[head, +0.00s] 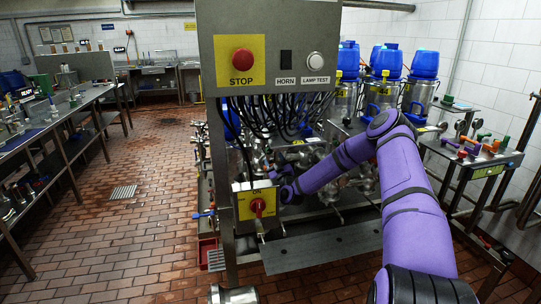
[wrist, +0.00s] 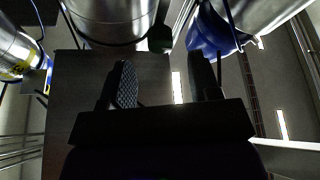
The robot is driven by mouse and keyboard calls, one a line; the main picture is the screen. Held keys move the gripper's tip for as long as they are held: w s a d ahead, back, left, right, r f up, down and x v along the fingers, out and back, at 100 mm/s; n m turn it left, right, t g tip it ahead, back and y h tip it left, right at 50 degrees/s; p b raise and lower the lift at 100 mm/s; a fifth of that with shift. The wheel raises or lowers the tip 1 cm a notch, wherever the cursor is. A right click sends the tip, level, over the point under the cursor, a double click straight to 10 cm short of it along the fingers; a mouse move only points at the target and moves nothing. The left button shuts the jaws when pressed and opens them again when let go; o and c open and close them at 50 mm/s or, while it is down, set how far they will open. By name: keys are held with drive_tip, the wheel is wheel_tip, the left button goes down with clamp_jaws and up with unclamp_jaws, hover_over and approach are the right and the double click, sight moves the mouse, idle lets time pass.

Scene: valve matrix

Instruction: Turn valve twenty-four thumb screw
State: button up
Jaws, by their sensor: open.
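My purple arm reaches into the valve rack, and my gripper (wrist: 163,82) shows in the wrist view with its two dark fingers apart and nothing between them. In the head view, the arm's end is just right of the yellow switch box, and its fingers are too small to make out. Metal valves and fittings (head: 305,158) crowd the rack behind and around my forearm. I cannot pick out valve twenty-four or its thumb screw, nor read any valve number. The wrist view shows steel cylinders (wrist: 115,18) and a blue part (wrist: 212,30) beyond the fingers.
A yellow box with a red rotary switch (head: 257,206) stands close left of my gripper. A grey control panel (head: 270,75) and hanging black cables (head: 275,112) are above. Blue-topped steel units (head: 382,85) stand behind. A side table (head: 470,160) is at right; open tiled floor (head: 140,215) lies left.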

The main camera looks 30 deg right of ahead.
drive_tip(key=v, duration=0.5)
drive_tip(key=shift+s, duration=0.2)
idle(0.4)
